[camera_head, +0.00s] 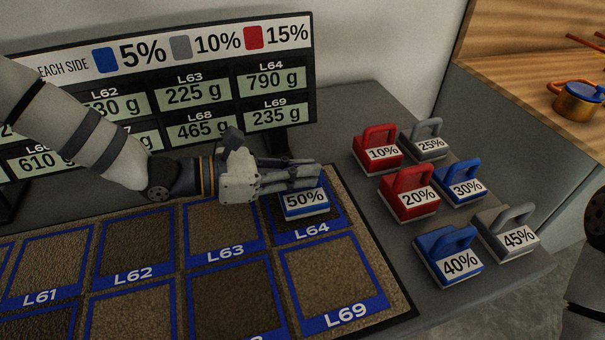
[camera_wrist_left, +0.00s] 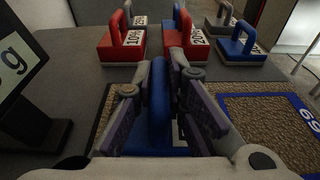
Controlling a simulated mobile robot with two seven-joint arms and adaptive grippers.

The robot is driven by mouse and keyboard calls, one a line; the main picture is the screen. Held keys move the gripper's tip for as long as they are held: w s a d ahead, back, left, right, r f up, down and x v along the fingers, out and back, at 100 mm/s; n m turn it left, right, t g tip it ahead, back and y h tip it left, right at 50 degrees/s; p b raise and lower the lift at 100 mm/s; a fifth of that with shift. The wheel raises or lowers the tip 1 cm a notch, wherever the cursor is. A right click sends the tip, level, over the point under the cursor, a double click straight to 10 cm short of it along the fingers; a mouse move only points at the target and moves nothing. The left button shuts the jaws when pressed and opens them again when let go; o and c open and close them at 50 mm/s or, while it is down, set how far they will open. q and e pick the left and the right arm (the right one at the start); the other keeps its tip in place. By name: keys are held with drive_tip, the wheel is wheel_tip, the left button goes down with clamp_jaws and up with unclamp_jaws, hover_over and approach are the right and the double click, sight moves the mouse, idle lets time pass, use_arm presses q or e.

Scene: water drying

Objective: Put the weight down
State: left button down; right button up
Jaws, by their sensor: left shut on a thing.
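A blue weight labelled 50% (camera_head: 305,202) is at the square marked L64 (camera_head: 309,231) on the mat. My left gripper (camera_head: 303,175) is shut on its handle from the left. The blue handle (camera_wrist_left: 158,105) shows between the fingers (camera_wrist_left: 160,100) in the left wrist view. The weight is low over the square; I cannot tell whether it touches the mat. A dark arm part at the right edge of the head view is mine, but no right gripper shows.
Several red, grey and blue weights, such as the red 20% (camera_head: 409,195) and blue 40% (camera_head: 448,257), stand right of the mat. A display board (camera_head: 190,95) stands behind it. Squares L63 (camera_head: 222,222) and L69 (camera_head: 333,270) are clear of weights.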

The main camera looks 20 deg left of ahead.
use_arm(q)
drive_tip(key=shift+f, duration=0.95)
drive_tip(key=shift+r, duration=0.25)
drive_tip(key=c, duration=2)
unclamp_jaws()
drive_tip(key=shift+f, duration=0.25)
drive_tip(key=shift+c, duration=0.2)
drive_tip(key=o, duration=0.4)
drive_tip(key=shift+o, duration=0.2)
drive_tip(key=shift+r, duration=0.1)
